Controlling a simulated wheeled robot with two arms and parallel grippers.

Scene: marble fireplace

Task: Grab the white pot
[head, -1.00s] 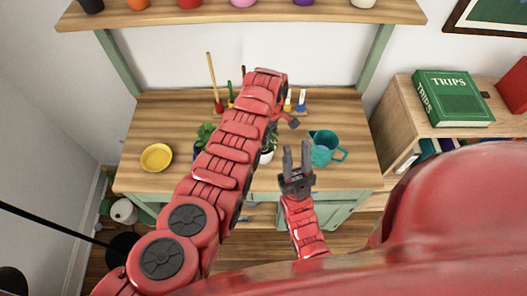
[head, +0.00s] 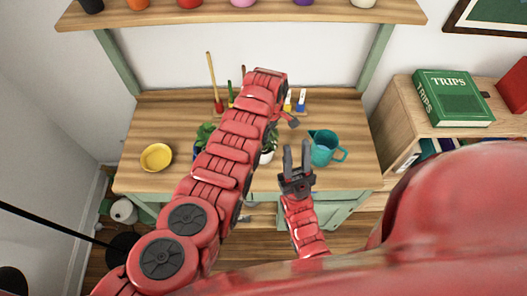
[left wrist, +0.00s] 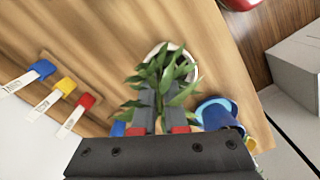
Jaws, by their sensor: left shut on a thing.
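The white pot (left wrist: 193,70) holds a green leafy plant (left wrist: 160,78). In the left wrist view its rim shows behind the leaves, just past my fingertips. In the head view the white pot (head: 268,158) stands on the wooden worktop, mostly hidden by my left arm. My left gripper (left wrist: 162,105) is shut on the white pot, with leaves covering where the fingers meet it. My right gripper (head: 297,155) is empty, its two fingers apart, in front of the worktop edge, left of and nearer than the teal watering can.
A blue pot (left wrist: 216,112) stands close beside the white pot. The teal watering can (head: 324,149) is to the right, a yellow bowl (head: 156,157) to the left. Coloured tools stand at the back. A shelf (head: 240,14) hangs above. Bare worktop (head: 345,115) lies at back right.

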